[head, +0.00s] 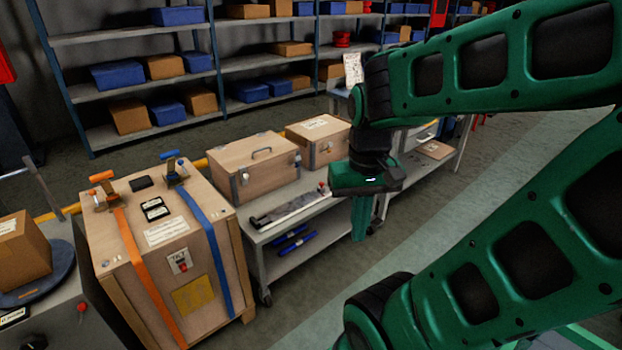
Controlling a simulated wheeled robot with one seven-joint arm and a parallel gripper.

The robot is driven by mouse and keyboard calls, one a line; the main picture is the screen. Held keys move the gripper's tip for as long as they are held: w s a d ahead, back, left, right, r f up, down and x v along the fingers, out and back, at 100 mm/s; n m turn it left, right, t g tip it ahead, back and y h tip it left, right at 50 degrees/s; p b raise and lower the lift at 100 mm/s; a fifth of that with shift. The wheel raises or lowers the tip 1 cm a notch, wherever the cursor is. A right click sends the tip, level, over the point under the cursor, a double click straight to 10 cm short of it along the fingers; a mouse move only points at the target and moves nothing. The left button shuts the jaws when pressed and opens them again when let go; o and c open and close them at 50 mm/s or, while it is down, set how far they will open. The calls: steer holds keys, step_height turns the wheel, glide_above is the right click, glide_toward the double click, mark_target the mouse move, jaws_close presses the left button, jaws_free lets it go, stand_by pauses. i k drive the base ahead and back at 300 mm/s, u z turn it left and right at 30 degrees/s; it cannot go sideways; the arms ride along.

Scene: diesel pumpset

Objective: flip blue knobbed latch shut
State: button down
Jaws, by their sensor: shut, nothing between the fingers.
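The latch with the blue knob (171,156) sits on top of the large wooden crate (118,247), near its far right edge. Its blue handle stands raised above a dark metal body, and a blue strap (206,238) runs from it down the crate's front. A similar latch with an orange handle (101,177) is to its left, above an orange strap. My gripper (360,238) is shut and empty. It points down well to the right of the crate, apart from both latches.
A grey cart (262,238) to the right of the crate carries wooden cases (254,168). A cardboard box (22,247) stands on a bench at the left. Shelves (130,36) line the back. Green floor at lower centre is clear.

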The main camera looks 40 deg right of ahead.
mark_target(297, 158)
steer(key=z, duration=0.3)
steer(key=i, duration=1.4)
steer(key=u, duration=0.15)
